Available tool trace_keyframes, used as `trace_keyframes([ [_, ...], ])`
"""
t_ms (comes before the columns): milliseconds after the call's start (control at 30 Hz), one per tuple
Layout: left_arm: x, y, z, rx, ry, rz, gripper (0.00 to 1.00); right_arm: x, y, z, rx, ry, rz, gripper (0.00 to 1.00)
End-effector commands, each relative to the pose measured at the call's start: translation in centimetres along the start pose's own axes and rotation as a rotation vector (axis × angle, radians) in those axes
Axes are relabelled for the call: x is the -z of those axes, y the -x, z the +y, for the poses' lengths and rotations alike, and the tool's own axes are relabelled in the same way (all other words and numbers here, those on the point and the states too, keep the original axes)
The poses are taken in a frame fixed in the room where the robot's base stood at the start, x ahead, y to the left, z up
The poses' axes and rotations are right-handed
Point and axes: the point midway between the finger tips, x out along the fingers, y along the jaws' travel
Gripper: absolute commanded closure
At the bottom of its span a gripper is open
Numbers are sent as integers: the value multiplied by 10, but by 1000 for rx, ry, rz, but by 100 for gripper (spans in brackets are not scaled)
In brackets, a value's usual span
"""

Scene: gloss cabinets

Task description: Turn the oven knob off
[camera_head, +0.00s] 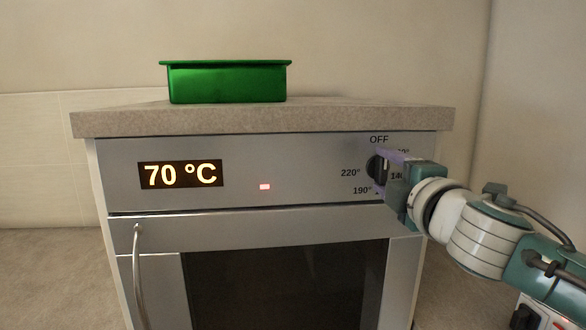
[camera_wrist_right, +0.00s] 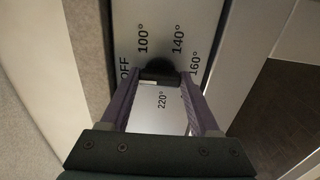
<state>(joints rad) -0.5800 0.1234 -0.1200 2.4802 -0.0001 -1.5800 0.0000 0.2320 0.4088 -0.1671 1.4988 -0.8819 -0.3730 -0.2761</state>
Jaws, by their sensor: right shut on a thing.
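The black oven knob (camera_head: 376,168) is on the right of the oven's silver control panel, with OFF printed above it and temperature marks around it. My right gripper (camera_head: 384,172) reaches in from the right with its purple fingers at the knob, shut on it. In the right wrist view the knob (camera_wrist_right: 157,70) sits between the fingertips of my right gripper (camera_wrist_right: 156,80). The knob's pointer is hidden, so I cannot tell its exact setting. The display (camera_head: 180,174) reads 70 °C. My left gripper is not in view.
A small reddish light (camera_head: 265,187) glows mid-panel. The oven door (camera_head: 155,280) is closed, with a vertical handle (camera_head: 139,270) at its left. A green container (camera_head: 226,84) stands on the speckled countertop (camera_head: 340,118) above. A wall is at the right.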

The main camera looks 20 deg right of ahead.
Motion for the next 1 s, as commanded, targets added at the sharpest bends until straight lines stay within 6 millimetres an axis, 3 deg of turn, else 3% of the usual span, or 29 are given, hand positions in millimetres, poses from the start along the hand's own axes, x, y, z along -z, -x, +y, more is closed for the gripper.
trace_keyframes([
  [433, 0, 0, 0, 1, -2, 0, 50, 0, 0, 0, -1, 15, 0, 93],
  [467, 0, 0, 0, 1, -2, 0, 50, 0, 0, 0, -1, 15, 0, 35],
  [700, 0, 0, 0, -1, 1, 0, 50, 0, 0, 0, 0, 13, 0, 8],
  [1000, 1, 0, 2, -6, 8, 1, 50, 0, 2, 0, 0, 11, 0, 7],
])
